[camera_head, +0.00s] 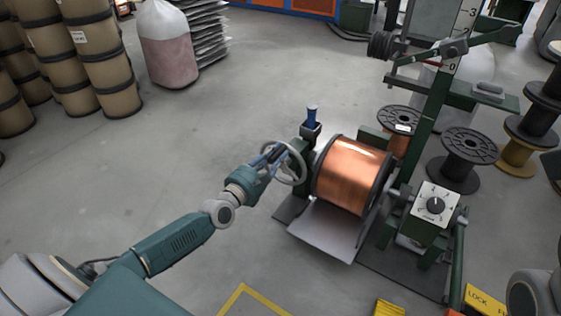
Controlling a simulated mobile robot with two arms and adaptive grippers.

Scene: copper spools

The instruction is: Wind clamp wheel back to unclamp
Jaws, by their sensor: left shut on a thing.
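The clamp wheel (300,172) is a pale grey handwheel on the left side of the green spool stand. My left gripper (275,158) is at the wheel's upper left rim and shut on it; the fingers partly hide the rim. A copper spool (350,178) with dark flanges sits in the stand just right of the wheel. A blue-topped post (312,120) stands above the wheel. My right gripper is not in view.
A control box with a dial (436,205) is right of the spool. A sloped grey plate (322,232) lies below it. Empty black spools (468,150) stand behind at right. Brown drums (100,62) stand at upper left. The floor left of the stand is clear.

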